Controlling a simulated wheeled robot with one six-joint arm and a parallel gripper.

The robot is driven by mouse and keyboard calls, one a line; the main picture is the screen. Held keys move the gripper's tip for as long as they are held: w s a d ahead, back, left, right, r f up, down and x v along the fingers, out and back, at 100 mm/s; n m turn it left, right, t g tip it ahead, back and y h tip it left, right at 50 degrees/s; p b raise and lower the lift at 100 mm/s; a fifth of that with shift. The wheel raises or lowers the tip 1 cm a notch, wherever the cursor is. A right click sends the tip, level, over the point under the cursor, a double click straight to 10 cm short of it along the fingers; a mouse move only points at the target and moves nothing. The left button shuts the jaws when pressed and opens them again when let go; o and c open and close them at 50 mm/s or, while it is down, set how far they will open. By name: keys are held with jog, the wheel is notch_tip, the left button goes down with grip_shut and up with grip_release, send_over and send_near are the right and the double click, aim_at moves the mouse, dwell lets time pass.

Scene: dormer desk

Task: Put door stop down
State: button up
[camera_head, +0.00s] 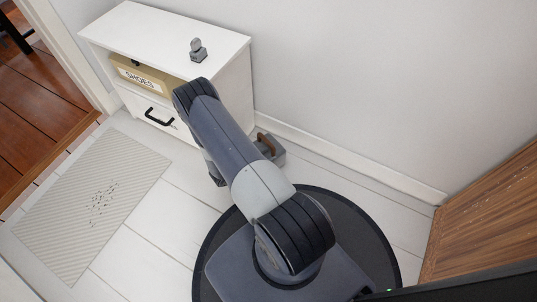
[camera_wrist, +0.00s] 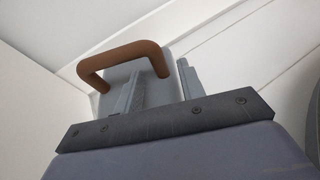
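The door stop appears to be the grey block (camera_wrist: 118,72) with a brown loop handle (camera_wrist: 122,50). In the wrist view it shows just beyond and between the fingers of my gripper (camera_wrist: 162,68). The fingers stand apart; the left one overlaps the block's face, and I cannot make out firm contact. In the head view the block (camera_head: 276,157) is low beside the cabinet's right side, partly behind my arm, seemingly on the floor. My fingers are hidden there.
A white cabinet (camera_head: 237,88) stands against the wall, with a box labelled SHOES (camera_head: 138,78) inside and a small grey object (camera_head: 198,50) on top. A striped mat (camera_head: 90,210) lies left. A wooden panel (camera_head: 485,215) is at right. Pale floor (camera_head: 175,215) is open between.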

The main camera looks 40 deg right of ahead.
jog(key=p+v, duration=0.3)
jog(key=v, duration=0.7)
jog(key=shift+a, duration=0.35)
jog(key=shift+r, duration=0.15)
